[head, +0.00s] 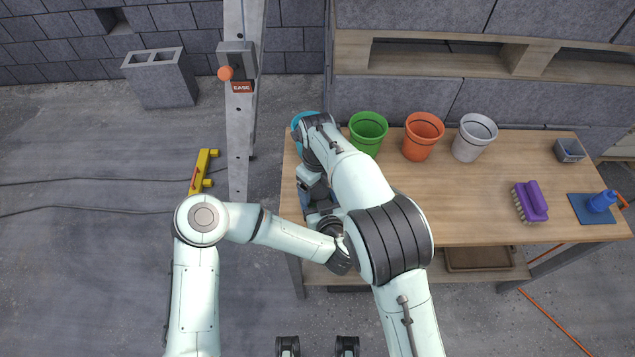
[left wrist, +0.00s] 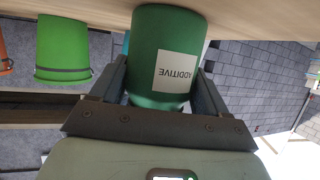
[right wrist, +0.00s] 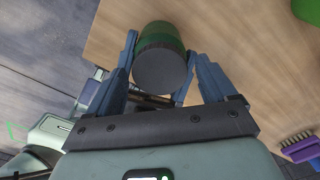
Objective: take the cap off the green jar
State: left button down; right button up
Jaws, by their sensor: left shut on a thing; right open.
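The green jar (left wrist: 150,45) stands on the table and carries a white ADDITIVE label, upside down in the left wrist view. My left gripper (left wrist: 160,85) is shut on the jar, one finger on each side. In the right wrist view the jar (right wrist: 160,32) is seen from above, with its round dark cap (right wrist: 160,70) facing the camera. My right gripper (right wrist: 161,45) is open, its fingers on either side of the cap with gaps visible. In the head view my arms hide the jar and both gripper tips.
A green pot (head: 368,134), an orange pot (head: 422,138) and a white pot (head: 473,138) stand along the table's back. A blue pot (head: 300,120) is partly behind my arm. A purple brush (head: 530,202) lies at the right. The table's middle (head: 455,190) is clear.

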jog(key=c, duration=1.1)
jog(key=n, duration=0.3)
jog(key=o, duration=1.2)
jog(key=shift+c, duration=0.2)
jog(key=shift+r, duration=0.1)
